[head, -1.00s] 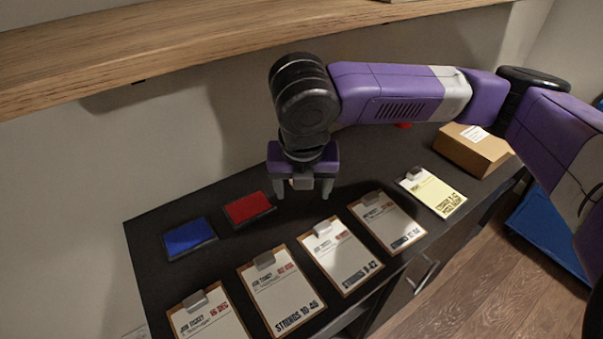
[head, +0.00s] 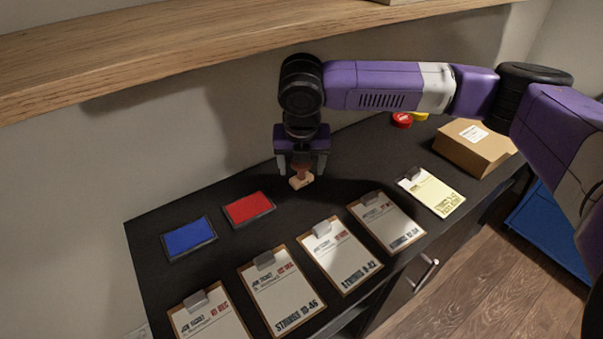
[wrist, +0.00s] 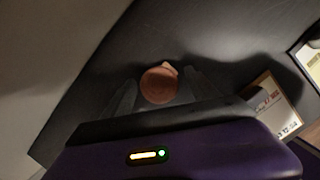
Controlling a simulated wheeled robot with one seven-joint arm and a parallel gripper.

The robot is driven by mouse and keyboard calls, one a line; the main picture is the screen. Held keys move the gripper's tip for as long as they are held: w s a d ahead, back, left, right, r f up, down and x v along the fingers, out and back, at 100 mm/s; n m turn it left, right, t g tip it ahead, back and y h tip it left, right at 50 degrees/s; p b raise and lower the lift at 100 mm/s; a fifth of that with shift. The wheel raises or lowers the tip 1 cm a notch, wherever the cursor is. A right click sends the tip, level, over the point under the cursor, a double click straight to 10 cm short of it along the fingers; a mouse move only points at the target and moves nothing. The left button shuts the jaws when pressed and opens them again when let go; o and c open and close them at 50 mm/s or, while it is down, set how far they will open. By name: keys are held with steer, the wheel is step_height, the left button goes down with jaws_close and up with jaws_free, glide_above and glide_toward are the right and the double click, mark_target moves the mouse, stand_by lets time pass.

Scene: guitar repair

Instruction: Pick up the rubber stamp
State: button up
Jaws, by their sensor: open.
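The rubber stamp (head: 301,178) stands on the black bench top, with a pale wooden base and a reddish-brown handle. My gripper (head: 302,170) is above and around its handle, with one finger on each side. In the wrist view the stamp's round knob (wrist: 160,85) shows from above, between the two open fingers (wrist: 158,92). Gaps show between the knob and the fingers there. Part of the handle is hidden by my gripper in the head view.
A blue ink pad (head: 188,238) and a red ink pad (head: 249,209) lie to the left. Several clipboards with job tickets (head: 340,255) line the front. A cardboard box (head: 474,147) and a red round item (head: 401,120) are at the right. A wooden shelf (head: 200,45) hangs above.

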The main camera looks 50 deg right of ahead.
steer(key=shift+d+f, duration=0.1)
steer(key=shift+f, duration=0.35)
steer(key=c, duration=1.4)
steer(key=shift+w+r, duration=0.1)
steer(key=shift+r, duration=0.05)
steer(key=shift+c, duration=0.2)
